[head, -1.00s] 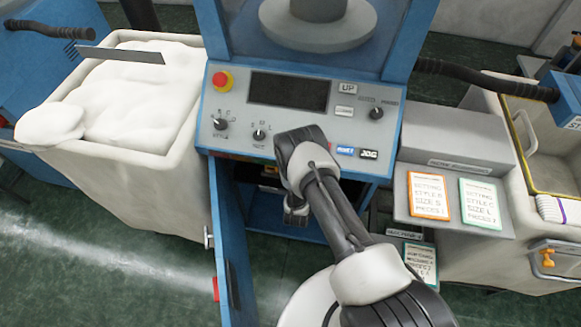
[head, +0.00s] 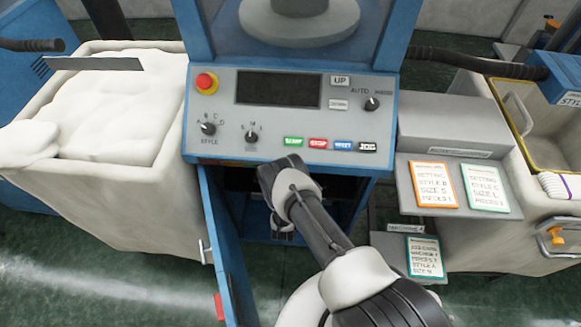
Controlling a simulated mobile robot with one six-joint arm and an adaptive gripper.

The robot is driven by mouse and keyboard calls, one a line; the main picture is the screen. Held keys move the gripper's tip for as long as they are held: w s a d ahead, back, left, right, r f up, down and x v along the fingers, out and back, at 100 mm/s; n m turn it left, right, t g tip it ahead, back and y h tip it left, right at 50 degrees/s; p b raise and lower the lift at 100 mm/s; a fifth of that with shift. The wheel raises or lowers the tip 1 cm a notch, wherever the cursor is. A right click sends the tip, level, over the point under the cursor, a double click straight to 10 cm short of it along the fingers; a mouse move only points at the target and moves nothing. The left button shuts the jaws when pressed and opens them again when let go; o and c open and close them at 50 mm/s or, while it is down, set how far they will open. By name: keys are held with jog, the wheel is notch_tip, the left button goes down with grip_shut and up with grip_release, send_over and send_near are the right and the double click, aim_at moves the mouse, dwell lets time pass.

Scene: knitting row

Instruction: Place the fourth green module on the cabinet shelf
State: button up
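The blue cabinet under the machine's control panel (head: 290,120) stands open, with its door (head: 228,250) swung out to the left. My arm reaches down into the dark opening. My gripper (head: 284,236) is small, dark and partly hidden by my wrist in the head view, just inside or in front of the opening. I cannot tell whether its fingers are open or shut, or whether they hold anything. No green module can be made out. The shelf inside is mostly hidden by my arm and shadow.
A white bin (head: 110,160) filled with pale fabric stands left of the cabinet. On the right, a grey ledge (head: 510,205) holds an orange-edged card (head: 433,185) and a green-edged card (head: 483,187). Another card (head: 425,257) lies lower. The door edge stands close to my arm's left.

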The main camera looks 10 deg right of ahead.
jog(key=o, duration=1.1)
jog(key=shift+f, duration=0.1)
jog(key=shift+r, duration=0.2)
jog(key=p+v, duration=0.3)
jog(key=v, duration=0.9)
jog(key=shift+s, duration=0.1)
